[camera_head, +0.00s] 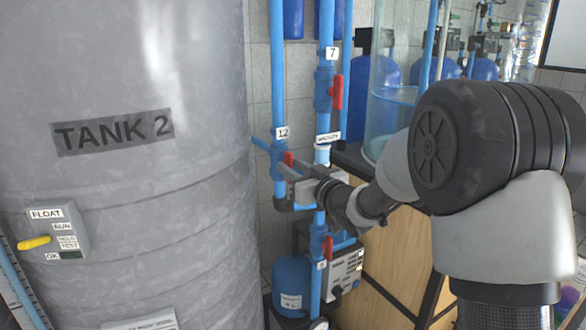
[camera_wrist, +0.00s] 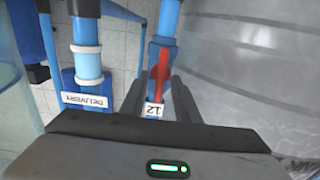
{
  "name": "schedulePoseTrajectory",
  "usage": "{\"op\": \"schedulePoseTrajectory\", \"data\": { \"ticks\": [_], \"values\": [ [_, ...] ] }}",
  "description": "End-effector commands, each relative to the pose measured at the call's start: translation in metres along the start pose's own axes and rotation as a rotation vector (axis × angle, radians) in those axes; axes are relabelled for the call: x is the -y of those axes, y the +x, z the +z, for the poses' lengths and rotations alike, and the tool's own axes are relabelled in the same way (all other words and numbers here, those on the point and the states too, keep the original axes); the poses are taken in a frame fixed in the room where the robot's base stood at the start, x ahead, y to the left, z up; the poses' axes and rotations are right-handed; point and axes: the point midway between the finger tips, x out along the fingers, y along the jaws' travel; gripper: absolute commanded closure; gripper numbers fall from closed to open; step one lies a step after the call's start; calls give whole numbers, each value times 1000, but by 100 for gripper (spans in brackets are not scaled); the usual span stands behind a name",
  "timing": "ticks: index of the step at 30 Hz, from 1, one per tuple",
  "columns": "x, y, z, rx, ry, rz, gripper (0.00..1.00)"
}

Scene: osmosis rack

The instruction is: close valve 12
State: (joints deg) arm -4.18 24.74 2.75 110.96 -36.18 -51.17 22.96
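Valve 12 is on a vertical blue pipe right of the grey tank. Its label "12" (camera_head: 282,133) shows in the head view, and its red handle (camera_head: 289,158) is partly covered by my gripper (camera_head: 284,172). In the wrist view the red handle (camera_wrist: 161,72) lies roughly along the blue pipe, above the upside-down label "12" (camera_wrist: 153,110). My gripper (camera_wrist: 158,92) is open, with one dark finger on each side of the handle's lower end. I cannot tell whether either finger touches the handle.
The large tank (camera_head: 130,200) marked TANK 2 stands close on the left. Valve 7's red handle (camera_head: 338,92) is above right. A neighbouring pipe carries the DELIVERY label (camera_wrist: 86,101). Another red handle (camera_head: 328,247) is below. A wooden cabinet (camera_head: 395,265) stands under my arm.

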Motion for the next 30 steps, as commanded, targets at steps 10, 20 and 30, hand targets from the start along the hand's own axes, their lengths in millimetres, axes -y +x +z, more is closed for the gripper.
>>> {"op": "schedulePoseTrajectory", "data": {
  "ticks": [10, 20, 30],
  "values": [
    [0, 0, 0, 0, 0, 0, 100],
    [-2, -1, -1, 0, 78, 2, 100],
    [-5, -1, -1, 1, 348, 3, 100]
  ]
}}
